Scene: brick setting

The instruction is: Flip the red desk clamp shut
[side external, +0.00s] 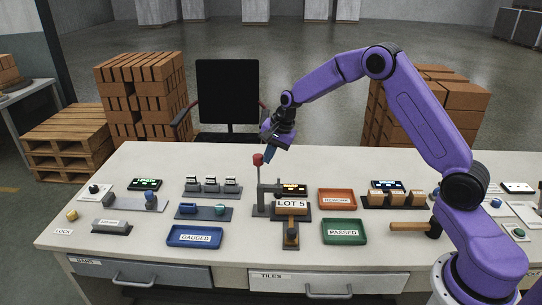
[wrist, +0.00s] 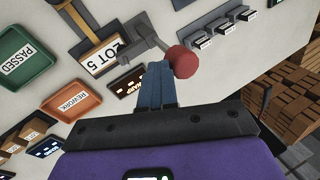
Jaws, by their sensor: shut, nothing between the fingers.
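The desk clamp's red knob (side external: 258,159) sits on top of a thin lever that stands upright on the grey clamp frame (side external: 262,200), near the middle of the table. The wrist view shows the red knob (wrist: 184,62) just right of my fingertips and the clamp's grey arm (wrist: 145,40) beyond. My gripper (side external: 268,156) is shut with nothing in it, blue fingers pointing down, right beside the knob on its right in the side view. The shut fingers also show in the wrist view (wrist: 158,68). I cannot tell whether they touch the knob.
A LOT 5 plate (side external: 291,204) stands beside the clamp frame. An orange tray (side external: 337,208) and a green tray (side external: 344,242) lie to the right, a blue tray (side external: 195,246) to the left. A hammer-like tool (side external: 408,227) lies farther right. The table behind the clamp is clear.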

